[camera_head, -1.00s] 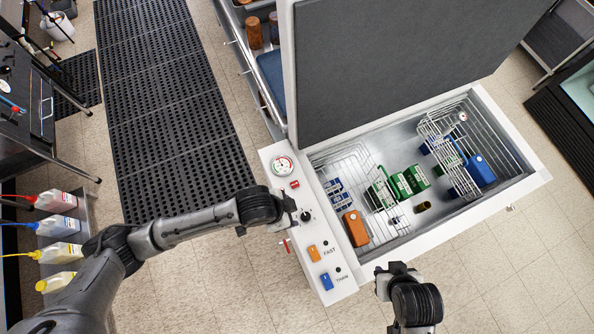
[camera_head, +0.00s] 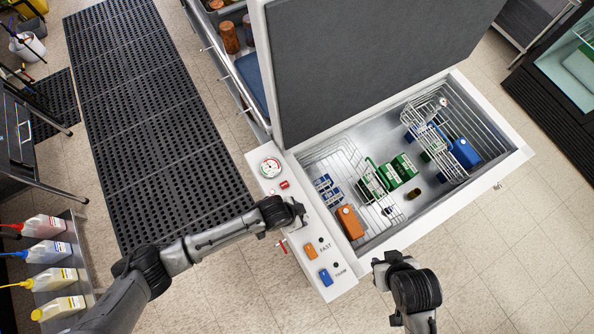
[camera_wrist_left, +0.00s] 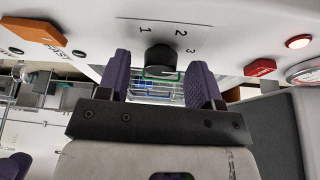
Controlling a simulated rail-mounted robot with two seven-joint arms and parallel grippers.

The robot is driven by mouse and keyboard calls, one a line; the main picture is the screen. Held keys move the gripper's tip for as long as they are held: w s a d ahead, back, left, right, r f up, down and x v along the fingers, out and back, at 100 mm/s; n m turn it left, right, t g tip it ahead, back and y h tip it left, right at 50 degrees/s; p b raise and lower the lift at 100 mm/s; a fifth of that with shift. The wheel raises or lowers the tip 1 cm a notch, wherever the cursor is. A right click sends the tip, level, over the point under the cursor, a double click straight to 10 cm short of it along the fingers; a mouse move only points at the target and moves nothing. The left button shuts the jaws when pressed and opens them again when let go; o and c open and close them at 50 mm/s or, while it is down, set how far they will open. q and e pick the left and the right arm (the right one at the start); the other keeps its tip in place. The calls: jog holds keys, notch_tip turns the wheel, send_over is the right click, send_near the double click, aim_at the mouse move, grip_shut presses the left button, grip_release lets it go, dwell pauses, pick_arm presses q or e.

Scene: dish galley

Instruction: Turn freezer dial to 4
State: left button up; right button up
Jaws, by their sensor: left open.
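The freezer dial (camera_wrist_left: 160,57) is a black round knob on the white control panel (camera_wrist_left: 225,30). In the left wrist view the printed numbers 1, 2 and 3 show around it; a 4 is not visible. My left gripper (camera_wrist_left: 161,68) is open, its purple pads on either side of the dial in the picture. I cannot tell whether they touch it. In the head view my left gripper (camera_head: 301,214) is over the panel and hides the dial. My right gripper (camera_head: 377,272) is in front of the freezer; its fingers are unclear.
The open freezer (camera_head: 480,195) holds wire baskets and green, blue and orange packages. Its raised lid (camera_head: 375,60) stands behind. The panel also has a gauge (camera_head: 270,167), a red light, an orange switch (camera_head: 309,253) and a blue switch (camera_head: 326,278).

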pick_arm(q)
jog(key=shift+f, duration=0.15)
jog(key=c, duration=0.9)
